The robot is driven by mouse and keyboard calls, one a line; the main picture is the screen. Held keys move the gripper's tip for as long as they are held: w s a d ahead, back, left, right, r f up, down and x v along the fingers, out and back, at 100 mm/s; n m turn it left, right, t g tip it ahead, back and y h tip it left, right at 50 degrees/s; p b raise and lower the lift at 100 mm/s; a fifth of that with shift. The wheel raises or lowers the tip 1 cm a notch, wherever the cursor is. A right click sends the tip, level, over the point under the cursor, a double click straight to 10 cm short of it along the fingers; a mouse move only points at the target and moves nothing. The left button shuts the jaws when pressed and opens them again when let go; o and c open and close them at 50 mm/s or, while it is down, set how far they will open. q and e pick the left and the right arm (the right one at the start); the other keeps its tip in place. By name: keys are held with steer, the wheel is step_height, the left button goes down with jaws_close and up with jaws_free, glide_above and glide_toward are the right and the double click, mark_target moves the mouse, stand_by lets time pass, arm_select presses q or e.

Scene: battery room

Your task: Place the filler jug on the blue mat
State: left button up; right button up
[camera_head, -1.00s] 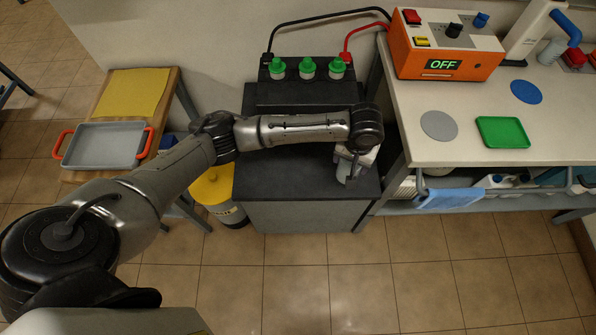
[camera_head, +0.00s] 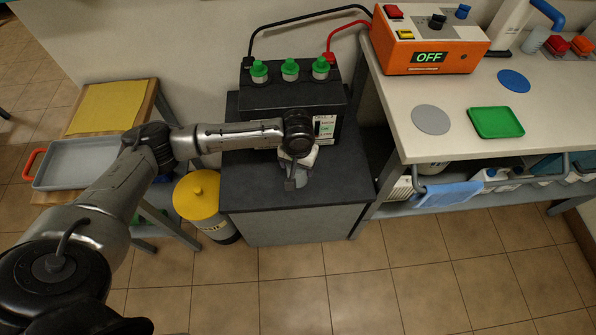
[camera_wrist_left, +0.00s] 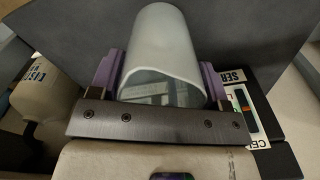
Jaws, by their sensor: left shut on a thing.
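My left gripper (camera_head: 293,178) is over the front part of the dark stand, in front of the battery, with the arm reaching in from the left. In the left wrist view its purple-edged jaws (camera_wrist_left: 160,85) are shut on a pale translucent cylindrical vessel, which looks like the filler jug (camera_wrist_left: 160,45). In the head view the jug is mostly hidden by the gripper. I cannot tell whether it touches the stand. The blue mat (camera_head: 514,80) is a flat, empty disc on the bench at the right, behind the green tray.
The black battery (camera_head: 290,98) with green caps stands on the dark stand (camera_head: 335,185). The bench (camera_head: 455,150) holds a grey disc (camera_head: 430,119), a green tray (camera_head: 496,122) and an orange charger (camera_head: 425,60). A yellow-lidded bin (camera_head: 197,194) stands left of the stand.

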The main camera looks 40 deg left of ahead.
arm_select(q)
step_height(320, 180, down, 4)
steer(key=shift+r+b, duration=0.1)
steer(key=shift+b, duration=0.95)
steer(key=shift+r, duration=0.1)
steer(key=shift+p, duration=0.35)
steer(key=o, duration=0.9)
steer(key=shift+f, duration=0.2)
steer(key=shift+o, duration=0.4)
